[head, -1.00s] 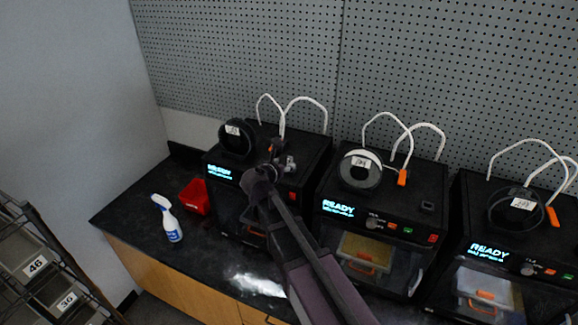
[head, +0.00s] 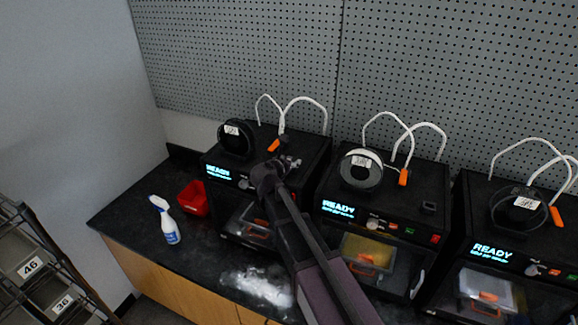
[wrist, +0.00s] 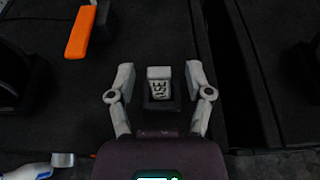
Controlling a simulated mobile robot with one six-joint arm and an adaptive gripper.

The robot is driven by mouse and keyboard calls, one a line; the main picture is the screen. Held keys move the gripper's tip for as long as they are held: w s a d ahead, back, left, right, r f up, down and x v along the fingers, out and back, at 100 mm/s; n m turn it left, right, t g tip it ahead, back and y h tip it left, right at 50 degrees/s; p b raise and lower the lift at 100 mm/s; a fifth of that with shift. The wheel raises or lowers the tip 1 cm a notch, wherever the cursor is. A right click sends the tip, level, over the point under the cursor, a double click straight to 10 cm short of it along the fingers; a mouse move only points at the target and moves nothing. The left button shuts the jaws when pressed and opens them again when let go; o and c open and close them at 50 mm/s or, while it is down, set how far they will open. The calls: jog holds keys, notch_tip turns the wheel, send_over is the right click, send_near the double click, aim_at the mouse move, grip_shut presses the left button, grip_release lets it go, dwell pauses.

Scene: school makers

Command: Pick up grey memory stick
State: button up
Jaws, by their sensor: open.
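The grey memory stick (wrist: 159,74), a small light-grey block with dark lettering, stands in a small black holder (wrist: 161,103) on top of the left printer (head: 305,150) in the wrist view. My gripper (wrist: 160,78) is open, with one grey finger on each side of the stick and a visible gap on both sides. In the head view my gripper (head: 288,163) is over the left printer's top. I cannot pick out the stick there behind it. How far the fingertips are above the stick is unclear.
An orange clip (wrist: 79,33) lies ahead of my gripper, to the left. A filament spool (head: 235,138) and white tubes stand on the same printer. Two more printers (head: 385,205) are to the right. A red bin (head: 193,198) and spray bottle (head: 165,222) stand on the counter.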

aim_at(289, 157)
jog(key=c, duration=0.9)
jog(key=shift+o, duration=0.2)
jog(key=shift+r, duration=0.15)
notch_tip(289, 157, up, 4)
jog(key=p, duration=0.4)
jog(key=shift+f, duration=0.2)
jog(key=s+d+r+p, duration=0.1)
jog(key=s+d, duration=0.2)
jog(key=s, duration=1.2)
jog(key=shift+s, duration=0.35)
jog(key=shift+d, duration=0.1)
